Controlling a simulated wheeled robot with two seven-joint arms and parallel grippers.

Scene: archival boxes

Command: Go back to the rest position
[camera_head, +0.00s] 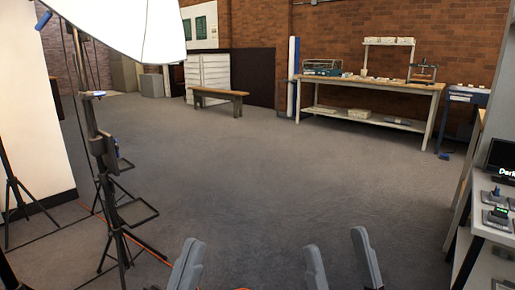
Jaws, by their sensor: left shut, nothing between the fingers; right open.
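My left gripper (188,262) shows at the bottom edge, left of centre, with its grey fingers together and nothing between them. My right gripper (336,248) shows at the bottom edge, right of centre, with its two grey fingers apart and empty. Both point forward over bare floor and touch nothing that I can see. The arms behind them are outside the view. No archival box can be made out for certain.
A light stand (104,150) with a white softbox (125,25) stands close on the left. A shelf unit with devices (497,215) is close on the right. A workbench (365,85) and a wooden bench (218,95) stand far back. The grey floor (270,165) between is clear.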

